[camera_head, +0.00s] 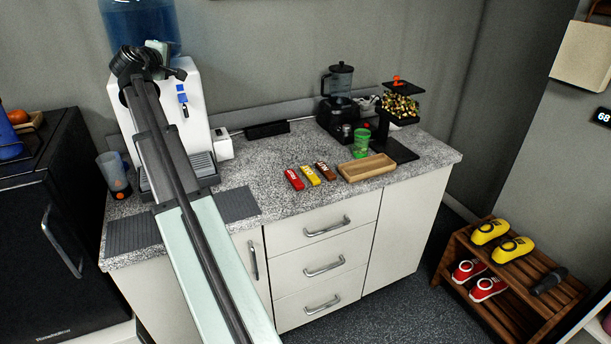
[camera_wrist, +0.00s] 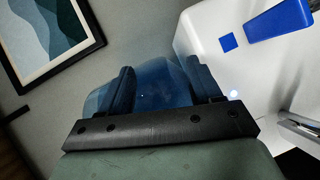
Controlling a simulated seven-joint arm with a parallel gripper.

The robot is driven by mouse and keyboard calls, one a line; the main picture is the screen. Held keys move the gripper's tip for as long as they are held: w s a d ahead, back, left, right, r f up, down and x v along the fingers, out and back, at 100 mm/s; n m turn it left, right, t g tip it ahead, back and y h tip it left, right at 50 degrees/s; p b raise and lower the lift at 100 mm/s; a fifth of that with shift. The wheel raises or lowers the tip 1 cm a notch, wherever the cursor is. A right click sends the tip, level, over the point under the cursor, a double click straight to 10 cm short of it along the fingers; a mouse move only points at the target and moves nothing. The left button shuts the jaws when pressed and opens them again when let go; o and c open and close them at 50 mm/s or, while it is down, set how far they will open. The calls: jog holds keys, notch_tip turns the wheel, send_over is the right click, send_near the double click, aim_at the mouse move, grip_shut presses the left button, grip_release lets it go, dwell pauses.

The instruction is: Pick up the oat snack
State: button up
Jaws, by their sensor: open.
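Three small wrapped bars lie in a row on the speckled counter: a red bar (camera_head: 294,179), a yellow bar (camera_head: 311,175) and a brown bar (camera_head: 325,171). Their print is too small to read, so I cannot tell which is the oat snack. My gripper (camera_wrist: 163,84) is open, with nothing seen between its fingers. In the head view it is up at the white water dispenser, far left of the bars and above the counter. The wrist view shows the dispenser's blue bottle (camera_wrist: 150,82) behind the fingers and no bars.
A wooden tray (camera_head: 367,175) lies right of the bars. Behind it are a green cup (camera_head: 361,142), a black stand with a filled top and a blender (camera_head: 341,80). The water dispenser (camera_head: 195,95) stands left. The counter (camera_head: 257,165) between dispenser and bars is clear.

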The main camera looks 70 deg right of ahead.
jog(key=s+d+f+m+g+y, duration=0.25)
jog(key=s+d+f, duration=0.45)
jog(key=s, duration=0.4)
jog(key=m+t+y, duration=0.1)
jog(key=m+y, duration=0.6)
jog(key=y, duration=0.3)
send_near(310, 173)
notch_tip(310, 173, down, 3)
jog(key=shift+w+f+h, duration=0.1)
jog(key=shift+w+h, duration=0.1)
jog(key=shift+h, duration=0.05)
jog(key=shift+d+x, duration=0.15)
jog(key=shift+x, duration=1.15)
jog(key=shift+d+x, duration=0.15)
jog(key=shift+x, duration=1.15)
jog(key=shift+w, duration=0.2)
jog(key=shift+c, duration=0.3)
jog(key=c, duration=1.1)
